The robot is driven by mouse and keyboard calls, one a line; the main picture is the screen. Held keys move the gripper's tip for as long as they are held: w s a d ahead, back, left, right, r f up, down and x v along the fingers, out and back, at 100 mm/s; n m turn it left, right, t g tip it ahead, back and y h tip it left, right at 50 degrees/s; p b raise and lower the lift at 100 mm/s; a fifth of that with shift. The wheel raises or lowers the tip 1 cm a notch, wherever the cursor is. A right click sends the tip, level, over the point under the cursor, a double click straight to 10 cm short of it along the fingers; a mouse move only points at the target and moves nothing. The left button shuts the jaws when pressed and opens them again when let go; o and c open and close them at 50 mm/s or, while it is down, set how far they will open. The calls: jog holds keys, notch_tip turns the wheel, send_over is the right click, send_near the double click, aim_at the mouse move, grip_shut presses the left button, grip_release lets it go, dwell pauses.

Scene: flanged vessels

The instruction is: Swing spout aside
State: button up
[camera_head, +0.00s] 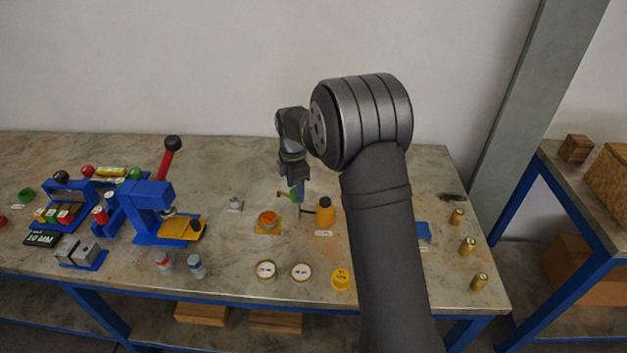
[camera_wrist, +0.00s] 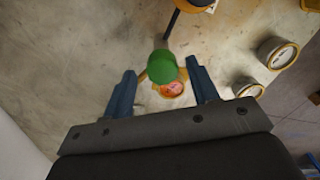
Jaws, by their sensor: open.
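The spout carries a round green knob (camera_wrist: 162,66), seen from above in the wrist view. In the head view, the spout's small tan arm (camera_head: 282,194) shows left of my gripper (camera_head: 299,190). My gripper's two blue fingers stand apart in the wrist view (camera_wrist: 163,90), one on each side of the green knob, with visible gaps. I cannot tell whether either finger touches it. A round vessel with orange-red contents (camera_head: 268,219) sits on a yellow base near the spout. It is partly hidden behind the knob in the wrist view (camera_wrist: 172,88).
Two round pale-topped lids (camera_head: 266,269) and a yellow cap (camera_head: 341,279) lie nearer the front edge. A blue press (camera_head: 150,210) stands left. Bare table lies behind.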

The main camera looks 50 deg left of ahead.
notch_tip(320, 180, up, 15)
jog(key=m, duration=0.9)
notch_tip(320, 180, down, 17)
jog(key=shift+d, duration=0.1)
jog(key=shift+c, duration=0.4)
grip_shut()
